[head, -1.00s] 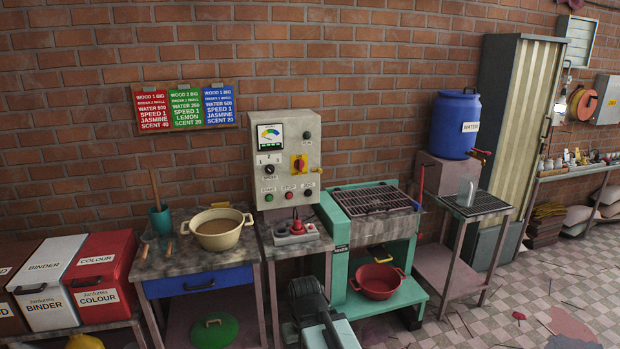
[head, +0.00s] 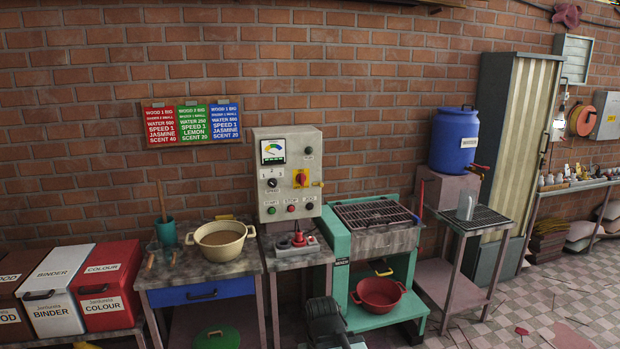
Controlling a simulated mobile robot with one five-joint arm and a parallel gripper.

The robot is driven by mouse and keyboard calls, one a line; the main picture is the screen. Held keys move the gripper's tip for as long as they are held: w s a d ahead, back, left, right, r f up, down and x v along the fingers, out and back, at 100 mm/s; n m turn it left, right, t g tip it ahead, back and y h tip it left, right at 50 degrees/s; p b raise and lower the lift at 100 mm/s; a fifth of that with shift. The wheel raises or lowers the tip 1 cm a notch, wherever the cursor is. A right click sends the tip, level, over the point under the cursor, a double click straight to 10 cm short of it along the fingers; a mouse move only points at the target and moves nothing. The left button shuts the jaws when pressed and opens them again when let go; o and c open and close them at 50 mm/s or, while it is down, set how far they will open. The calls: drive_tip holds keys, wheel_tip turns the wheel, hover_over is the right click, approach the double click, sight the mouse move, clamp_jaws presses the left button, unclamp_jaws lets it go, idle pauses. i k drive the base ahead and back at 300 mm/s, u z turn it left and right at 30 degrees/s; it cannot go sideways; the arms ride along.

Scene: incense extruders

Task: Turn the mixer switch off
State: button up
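A grey control panel (head: 287,205) stands against the brick wall, above a small table. It has a gauge at its top left and a red rotary switch (head: 301,178) on a yellow plate at right of centre. The switch's set position is too small to read. A grey box with a red knob (head: 299,239) sits on the table below the panel.
A cream pot (head: 220,241) of brown contents sits on the table to the left. A red bowl (head: 378,295) rests on the teal machine's shelf.

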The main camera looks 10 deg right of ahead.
sight(301, 177)
drive_tip(key=u, duration=0.05)
drive_tip(key=i, duration=1.55)
drive_tip(key=u, duration=0.7)
drive_tip(key=k, duration=0.8)
drive_tip(key=u, duration=0.15)
drive_tip(key=i, duration=0.85)
drive_tip(key=z, duration=0.05)
